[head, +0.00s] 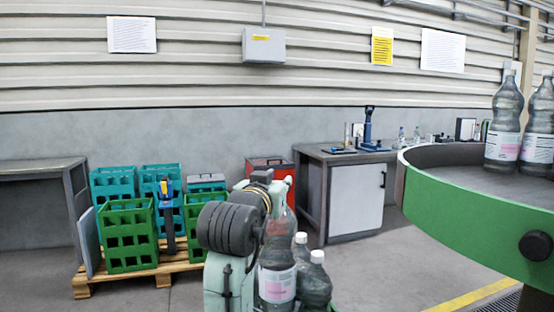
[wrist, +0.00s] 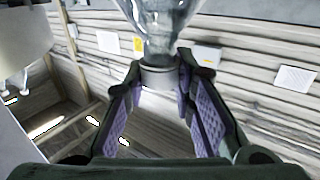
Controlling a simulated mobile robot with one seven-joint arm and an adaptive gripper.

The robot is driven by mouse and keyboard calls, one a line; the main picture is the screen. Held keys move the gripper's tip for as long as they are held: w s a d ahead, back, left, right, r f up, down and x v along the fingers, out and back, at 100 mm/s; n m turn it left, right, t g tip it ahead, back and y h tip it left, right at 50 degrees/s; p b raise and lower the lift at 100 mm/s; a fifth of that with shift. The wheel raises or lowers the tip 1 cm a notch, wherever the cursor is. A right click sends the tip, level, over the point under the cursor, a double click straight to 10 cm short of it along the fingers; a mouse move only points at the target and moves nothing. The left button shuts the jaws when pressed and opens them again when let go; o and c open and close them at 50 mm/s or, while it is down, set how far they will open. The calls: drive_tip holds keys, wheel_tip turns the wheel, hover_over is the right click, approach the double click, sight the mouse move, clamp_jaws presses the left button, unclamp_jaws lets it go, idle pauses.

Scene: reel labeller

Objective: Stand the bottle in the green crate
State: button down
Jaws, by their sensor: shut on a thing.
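In the wrist view my gripper (wrist: 160,66) is shut around the pale capped neck of a clear bottle (wrist: 163,22). The picture is upside down, so the bottle's body reaches away from the fingers at the top edge. In the head view a bottle with a pink and white label (head: 277,283) stands upright beside my arm and looks like the held one.
Two white-capped bottles (head: 317,282) stand close right of the labelled bottle. A green-sided round table (head: 470,222) with bottles fills the right. Teal crates (head: 112,181) stand behind the green ones. A red box (head: 268,163) and a workbench (head: 318,152) line the wall.

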sight(277, 261)
wheel_tip(277, 261, down, 18)
drive_tip(key=shift+s+f, duration=0.1)
drive_tip(key=shift+f, duration=0.1)
idle(0.4)
drive_tip(key=shift+f, duration=0.15)
drive_tip(key=c, duration=1.7)
unclamp_jaws()
drive_tip(key=shift+f, duration=0.2)
drive_tip(key=o, duration=0.4)
drive_tip(key=shift+c, duration=0.2)
